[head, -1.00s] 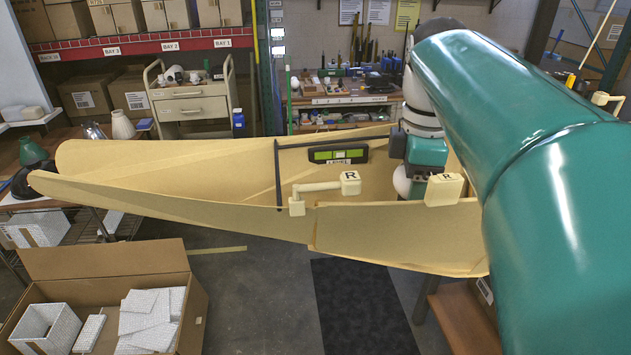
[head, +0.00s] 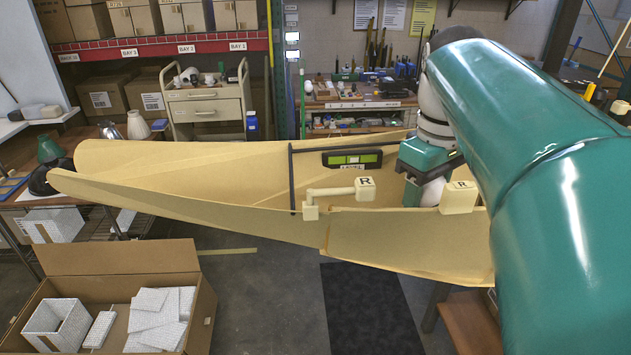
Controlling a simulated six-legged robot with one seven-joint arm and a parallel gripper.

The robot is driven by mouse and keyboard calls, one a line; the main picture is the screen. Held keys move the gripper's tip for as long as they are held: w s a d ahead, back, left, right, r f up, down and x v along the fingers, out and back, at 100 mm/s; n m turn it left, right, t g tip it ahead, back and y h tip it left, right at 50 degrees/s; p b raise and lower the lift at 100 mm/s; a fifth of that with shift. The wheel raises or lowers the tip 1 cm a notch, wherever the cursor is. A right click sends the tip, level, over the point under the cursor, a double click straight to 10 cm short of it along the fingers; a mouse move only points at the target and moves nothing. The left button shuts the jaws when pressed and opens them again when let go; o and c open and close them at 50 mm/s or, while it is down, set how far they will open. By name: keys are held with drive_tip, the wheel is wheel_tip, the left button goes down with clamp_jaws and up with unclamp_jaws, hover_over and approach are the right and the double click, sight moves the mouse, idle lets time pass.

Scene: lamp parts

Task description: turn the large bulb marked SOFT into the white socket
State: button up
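I cannot make out a bulb marked SOFT or the white socket in the head view. My teal and white arm comes in from the right and bends down in the middle right. Its lower end passes behind a tan edge, and my gripper's fingers do not show there. A white rounded part shows low on the arm, but I cannot tell whether it is arm or something held. Lamp parts stand on the left table: a green shade (head: 48,148), a pale shade (head: 138,126) and a dark shade or lamp (head: 52,178).
An open cardboard box (head: 110,287) with white blocks stands on the floor at front left. A cart (head: 209,106) and a cluttered bench (head: 357,104) stand at the back. A dark mat (head: 370,310) lies on clear floor at front centre.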

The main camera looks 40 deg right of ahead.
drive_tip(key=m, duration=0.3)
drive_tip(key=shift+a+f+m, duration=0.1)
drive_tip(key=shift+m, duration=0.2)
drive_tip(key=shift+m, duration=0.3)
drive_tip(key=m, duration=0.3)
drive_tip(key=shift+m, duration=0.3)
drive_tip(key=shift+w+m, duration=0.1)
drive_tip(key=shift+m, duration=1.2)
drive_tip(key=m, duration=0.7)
